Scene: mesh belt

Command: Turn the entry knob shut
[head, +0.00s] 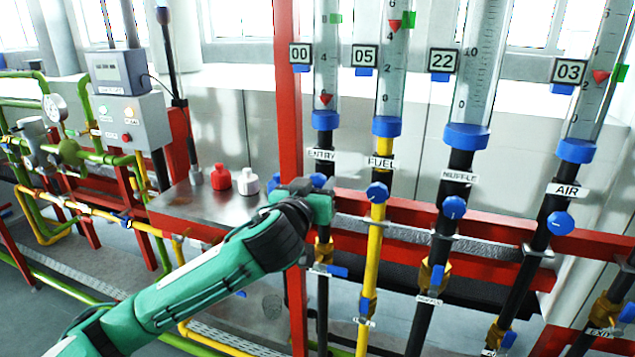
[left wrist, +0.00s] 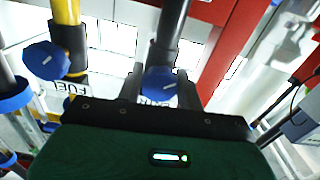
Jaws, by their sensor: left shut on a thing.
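The entry knob is a round blue knob with a white mark, on the dark pipe under the ENTRY label (head: 321,155). In the left wrist view the entry knob (left wrist: 159,83) sits between the two grey fingers of my left gripper (left wrist: 158,88). In the head view my left gripper (head: 318,190) is at that pipe, shut on the knob, and its green body hides most of it. The entry tube (head: 326,60) has its red marker at the bottom, by 0, and its plate (head: 300,54) reads 00. My right gripper is in neither view.
To the right stand the fuel knob (head: 377,192), the muffle knob (head: 454,207) and the air knob (head: 560,222). A red post (head: 288,90) rises just left of the entry pipe. A metal shelf (head: 195,207) holds a red bottle (head: 221,180) and a white bottle (head: 248,183).

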